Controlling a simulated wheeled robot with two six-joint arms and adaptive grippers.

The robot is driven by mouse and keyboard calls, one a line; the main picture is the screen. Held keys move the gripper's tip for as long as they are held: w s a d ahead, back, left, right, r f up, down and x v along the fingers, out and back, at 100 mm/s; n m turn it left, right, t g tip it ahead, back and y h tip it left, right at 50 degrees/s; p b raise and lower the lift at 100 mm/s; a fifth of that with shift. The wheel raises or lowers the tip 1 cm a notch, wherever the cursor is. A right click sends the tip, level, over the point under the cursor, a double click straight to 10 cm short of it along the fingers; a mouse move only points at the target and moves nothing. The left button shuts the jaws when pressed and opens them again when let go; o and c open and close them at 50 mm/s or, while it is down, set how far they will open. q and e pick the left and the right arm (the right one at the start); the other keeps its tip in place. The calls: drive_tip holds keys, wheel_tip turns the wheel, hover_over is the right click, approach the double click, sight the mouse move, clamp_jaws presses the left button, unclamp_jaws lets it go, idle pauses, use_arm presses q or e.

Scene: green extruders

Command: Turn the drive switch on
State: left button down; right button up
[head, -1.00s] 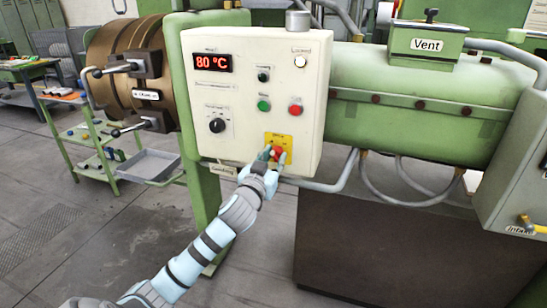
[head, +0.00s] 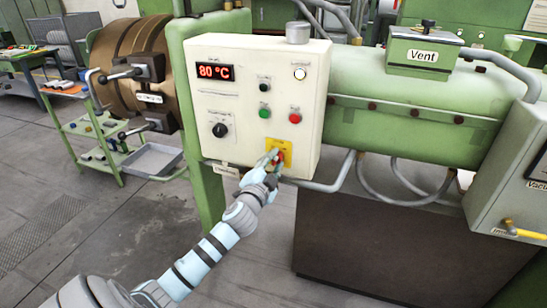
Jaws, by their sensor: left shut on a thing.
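The drive switch (head: 281,156) is a red knob on a yellow plate (head: 285,144) at the lower right of the cream control box (head: 308,132). My left gripper (head: 273,158) reaches up from below and is shut on the red knob. Its fingers cover part of the knob and plate, so the knob's exact angle is hard to tell. My right gripper is not in view.
The box also carries a display (head: 215,72) reading 80 °C, a black dial (head: 219,130), a green button (head: 264,113), a red button (head: 294,118) and a lit white lamp (head: 300,74). A conduit (head: 325,187) runs just below the box.

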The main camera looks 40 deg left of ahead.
use_arm(q)
drive_tip(key=shift+m+p, duration=0.75)
drive_tip(key=shift+m, duration=0.85)
drive_tip(key=c, duration=1.3)
unclamp_jaws()
drive_tip(key=shift+s, duration=0.1)
drive_tip(key=v, duration=1.2)
drive_tip(key=shift+d, duration=0.1)
